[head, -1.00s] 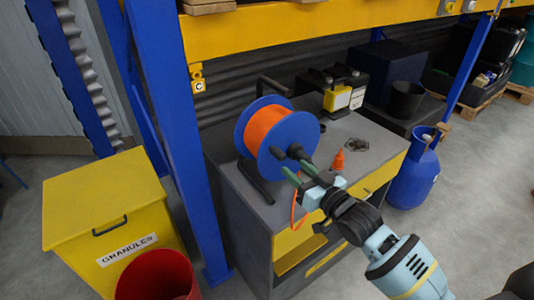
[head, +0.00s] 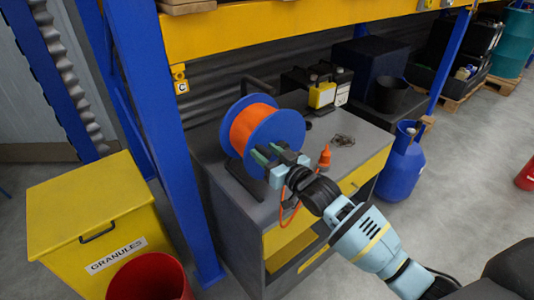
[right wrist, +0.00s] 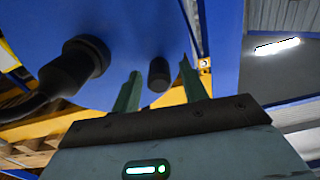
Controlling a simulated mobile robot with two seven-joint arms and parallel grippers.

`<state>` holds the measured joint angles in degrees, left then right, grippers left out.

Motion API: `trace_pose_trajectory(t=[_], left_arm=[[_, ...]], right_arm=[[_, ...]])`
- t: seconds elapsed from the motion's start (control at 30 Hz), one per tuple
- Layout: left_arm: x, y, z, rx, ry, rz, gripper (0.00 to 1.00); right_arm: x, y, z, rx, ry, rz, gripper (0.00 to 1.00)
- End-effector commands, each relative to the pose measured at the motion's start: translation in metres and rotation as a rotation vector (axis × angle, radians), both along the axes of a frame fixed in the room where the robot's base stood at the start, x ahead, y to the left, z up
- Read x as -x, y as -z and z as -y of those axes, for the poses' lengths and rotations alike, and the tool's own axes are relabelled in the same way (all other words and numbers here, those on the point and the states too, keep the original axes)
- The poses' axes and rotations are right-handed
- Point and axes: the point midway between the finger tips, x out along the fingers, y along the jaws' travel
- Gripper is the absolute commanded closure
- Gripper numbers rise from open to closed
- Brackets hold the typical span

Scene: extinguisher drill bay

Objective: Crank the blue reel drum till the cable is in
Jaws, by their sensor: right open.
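The reel drum has blue flanges (head: 290,128) around wound orange cable (head: 247,128) and sits in a dark frame on a grey bench. In the right wrist view the blue flange (right wrist: 225,45) fills much of the picture. A short black peg (right wrist: 158,75) stands between my finger tips, with gaps on both sides. My right gripper (head: 267,153), with green fingers, is open at the flange's lower face. A loose orange cable (head: 289,212) hangs over the bench's front. My left gripper is out of view.
A blue rack post (head: 165,150) stands close on the left, beside a yellow granules bin (head: 90,205) and red bucket (head: 150,278). A blue cylinder (head: 402,165) stands right.

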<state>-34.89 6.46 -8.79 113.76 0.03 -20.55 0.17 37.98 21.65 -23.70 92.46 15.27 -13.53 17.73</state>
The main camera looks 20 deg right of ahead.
Motion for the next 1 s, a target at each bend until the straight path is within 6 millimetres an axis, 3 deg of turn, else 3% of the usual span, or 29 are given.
trace_pose_trajectory(t=[0.23,0.6,1.0], left_arm=[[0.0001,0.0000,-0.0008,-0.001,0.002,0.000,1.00],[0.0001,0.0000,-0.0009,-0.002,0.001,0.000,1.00],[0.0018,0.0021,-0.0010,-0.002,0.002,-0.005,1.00]], right_arm=[[-0.0008,0.0002,-0.0005,-0.001,0.000,0.000,0.56],[-0.0004,0.0003,-0.0005,-0.001,0.000,0.000,1.00],[-0.0078,-0.0019,0.0002,-0.031,0.000,-0.013,1.00]])
